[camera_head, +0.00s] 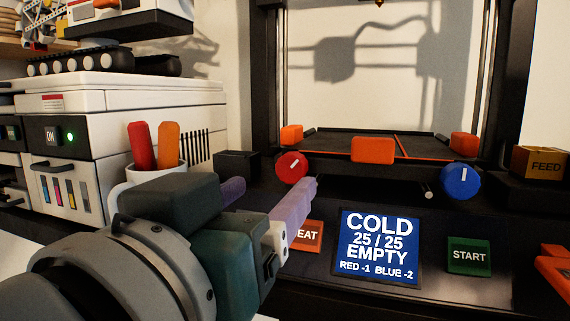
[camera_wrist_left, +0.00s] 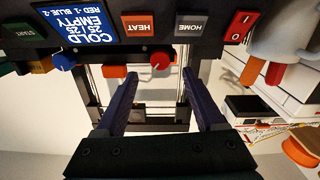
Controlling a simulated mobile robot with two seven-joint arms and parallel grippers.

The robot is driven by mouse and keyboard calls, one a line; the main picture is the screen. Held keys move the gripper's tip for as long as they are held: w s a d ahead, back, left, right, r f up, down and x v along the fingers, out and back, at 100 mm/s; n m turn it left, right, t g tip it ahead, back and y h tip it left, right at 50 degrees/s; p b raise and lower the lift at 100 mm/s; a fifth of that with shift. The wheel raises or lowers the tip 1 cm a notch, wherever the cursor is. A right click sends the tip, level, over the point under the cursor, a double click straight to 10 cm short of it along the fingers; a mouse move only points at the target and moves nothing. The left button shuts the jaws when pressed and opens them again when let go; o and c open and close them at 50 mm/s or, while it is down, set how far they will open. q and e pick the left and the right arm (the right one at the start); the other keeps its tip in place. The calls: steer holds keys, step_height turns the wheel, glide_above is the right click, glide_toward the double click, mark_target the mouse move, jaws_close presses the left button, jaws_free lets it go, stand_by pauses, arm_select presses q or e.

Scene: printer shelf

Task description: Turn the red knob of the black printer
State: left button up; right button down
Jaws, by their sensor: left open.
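The red knob (camera_head: 292,167) is on the front of the black printer (camera_head: 340,192), below the print bed's left front corner. Its white mark tilts up to the right. My left gripper (camera_head: 271,184) is open and empty, in front of the knob and a little below it in the head view. In the left wrist view, which is upside down, the knob (camera_wrist_left: 161,60) shows between the two purple fingertips (camera_wrist_left: 160,75); I see no contact. The screen (camera_head: 377,246) reads COLD, 25 / 25, EMPTY, RED -1, BLUE -2. My right gripper is not in view.
A blue knob (camera_head: 461,181) is at the printer's right. An orange HEAT button (camera_head: 306,235), partly hidden by my gripper, and a green START button (camera_head: 468,256) flank the screen. A white mug (camera_head: 130,180) with red and orange handles stands left, beside a white printer (camera_head: 90,140).

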mark_target(289, 171)
arm_select(q)
steer(key=b+x, duration=0.1)
steer(key=x, duration=0.5)
steer(key=shift+c, duration=0.2)
jaws_close()
stand_by(0.4)
